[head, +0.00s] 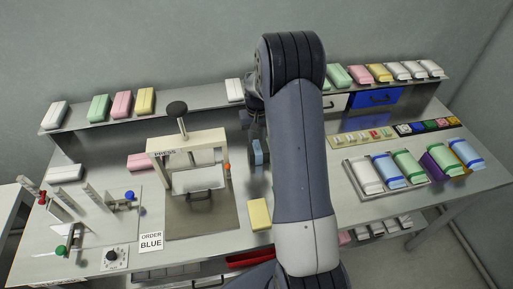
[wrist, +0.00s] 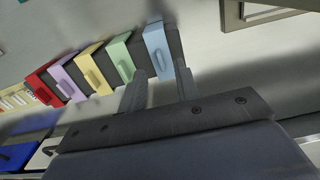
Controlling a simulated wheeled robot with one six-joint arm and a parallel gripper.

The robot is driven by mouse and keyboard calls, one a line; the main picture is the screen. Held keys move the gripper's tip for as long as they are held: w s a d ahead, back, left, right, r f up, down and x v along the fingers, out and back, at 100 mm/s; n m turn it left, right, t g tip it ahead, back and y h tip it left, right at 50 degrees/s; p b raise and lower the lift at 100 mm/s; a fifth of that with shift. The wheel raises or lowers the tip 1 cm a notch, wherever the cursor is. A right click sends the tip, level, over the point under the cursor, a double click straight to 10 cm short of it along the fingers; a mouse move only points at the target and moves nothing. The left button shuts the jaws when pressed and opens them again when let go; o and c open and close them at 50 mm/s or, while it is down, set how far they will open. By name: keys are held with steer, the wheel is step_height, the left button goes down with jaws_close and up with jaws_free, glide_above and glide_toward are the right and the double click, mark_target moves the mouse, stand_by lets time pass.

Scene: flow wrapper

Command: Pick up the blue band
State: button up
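The light blue piece (wrist: 158,45), with a raised grip on its face, sits at the right end of a row of coloured pieces in the wrist view. I take it as the blue band. It also shows in the head view as a small light blue patch (head: 258,152) just left of my arm. My gripper (wrist: 162,76) is open, its two fingers apart near the lower end of the blue piece. Contact cannot be told. In the head view my arm hides most of the row and part of the gripper.
Green (wrist: 121,58), yellow (wrist: 95,68), purple (wrist: 68,78) and red (wrist: 44,86) pieces stand beside the blue one. The press (head: 190,160) is left of my arm, with an ORDER BLUE card (head: 151,241). A tray of wrapped bars (head: 355,183) lies right.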

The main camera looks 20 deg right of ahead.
mark_target(257, 147)
steer(key=shift+a+f, duration=0.1)
steer(key=shift+f, duration=1.4)
jaws_close()
